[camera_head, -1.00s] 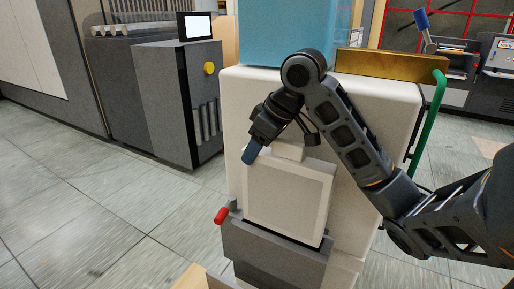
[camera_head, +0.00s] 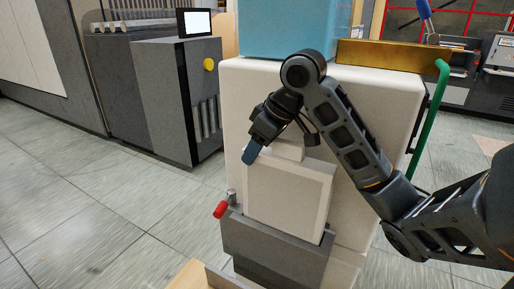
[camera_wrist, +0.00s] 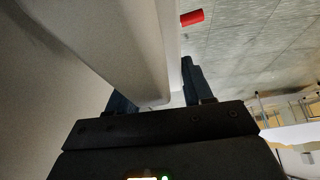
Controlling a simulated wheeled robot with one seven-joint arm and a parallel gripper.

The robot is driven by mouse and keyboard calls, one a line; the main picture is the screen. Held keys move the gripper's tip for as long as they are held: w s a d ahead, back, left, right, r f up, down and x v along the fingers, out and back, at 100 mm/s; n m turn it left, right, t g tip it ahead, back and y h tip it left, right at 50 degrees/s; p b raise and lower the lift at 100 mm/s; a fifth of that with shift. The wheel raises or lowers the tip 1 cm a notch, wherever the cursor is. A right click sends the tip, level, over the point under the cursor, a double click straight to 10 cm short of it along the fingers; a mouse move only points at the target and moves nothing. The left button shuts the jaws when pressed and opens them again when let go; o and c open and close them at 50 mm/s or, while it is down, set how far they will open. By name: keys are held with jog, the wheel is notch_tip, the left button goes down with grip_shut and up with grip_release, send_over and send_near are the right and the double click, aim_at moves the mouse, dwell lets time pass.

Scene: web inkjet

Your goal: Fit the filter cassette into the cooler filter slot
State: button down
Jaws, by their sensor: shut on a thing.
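The filter cassette (camera_head: 287,192) is a pale square panel with a block-shaped grip on its top edge. It stands nearly upright, with its lower edge in or at the mouth of the grey filter slot (camera_head: 272,251) on the front of the pale cooler (camera_head: 375,105). The slot's front wall hides that edge, so I cannot tell how deep it sits. My gripper (camera_head: 262,147) is shut on the cassette's grip. One blue finger shows at left; the other is hidden. In the wrist view, the pale cassette (camera_wrist: 150,45) runs between the fingers of my gripper (camera_wrist: 157,92).
A red-tipped lever (camera_head: 220,209) sticks out at the slot's left end. A blue tank (camera_head: 295,28) stands on the cooler, and a green handle (camera_head: 428,118) is at its right. A grey cabinet (camera_head: 178,95) stands behind left. The floor (camera_head: 90,200) at left is clear.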

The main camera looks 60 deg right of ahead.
aim_at(257, 205)
jog(key=shift+f+b, duration=7.4)
jog(key=shift+f, duration=1.4)
